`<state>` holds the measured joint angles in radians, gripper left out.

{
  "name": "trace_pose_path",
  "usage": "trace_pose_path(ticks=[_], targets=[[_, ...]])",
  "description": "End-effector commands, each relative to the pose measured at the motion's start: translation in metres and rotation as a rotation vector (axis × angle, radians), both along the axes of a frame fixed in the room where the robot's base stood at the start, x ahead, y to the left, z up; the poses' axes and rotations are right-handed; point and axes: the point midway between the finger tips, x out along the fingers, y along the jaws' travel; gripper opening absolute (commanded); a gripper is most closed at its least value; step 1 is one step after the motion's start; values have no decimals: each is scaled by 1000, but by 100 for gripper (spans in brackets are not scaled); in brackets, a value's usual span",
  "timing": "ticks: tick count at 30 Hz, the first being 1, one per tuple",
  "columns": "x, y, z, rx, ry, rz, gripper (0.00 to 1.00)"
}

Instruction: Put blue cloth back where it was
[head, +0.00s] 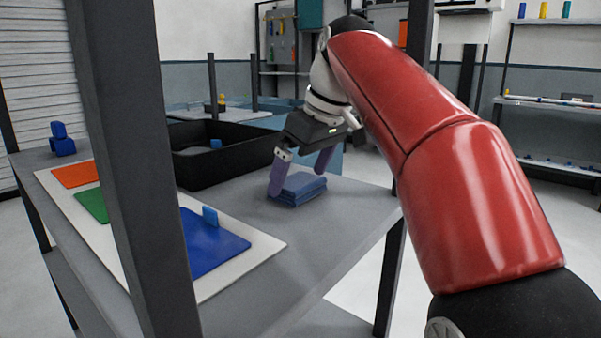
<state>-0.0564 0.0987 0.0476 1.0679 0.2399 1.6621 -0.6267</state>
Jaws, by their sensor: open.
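The blue cloth (300,188) lies folded on the grey table near its right edge, to the right of the black bin. My gripper (298,180) is just over the cloth, pointing down. Its two purple fingers are spread apart, one at the cloth's left side and one behind it to the right. The fingers look open, and the cloth appears to rest on the table. I cannot tell whether either finger touches it.
A black bin (220,165) with a small blue item stands behind the cloth. A white board (262,255) with orange, green and blue panels lies at left. A dark post (130,170) blocks part of the view. Bare grey table (325,240) is in front of the cloth.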

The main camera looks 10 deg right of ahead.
Motion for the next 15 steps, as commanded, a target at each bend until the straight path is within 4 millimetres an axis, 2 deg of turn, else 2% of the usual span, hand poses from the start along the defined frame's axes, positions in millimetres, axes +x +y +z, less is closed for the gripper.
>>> trace_pose_path(ticks=[9, 12, 15], targets=[[-18, -19, 68, 0, -2, -2, 100], [-23, -24, 85, 0, -1, 0, 100], [-25, -27, 92, 1, -2, 0, 100]])
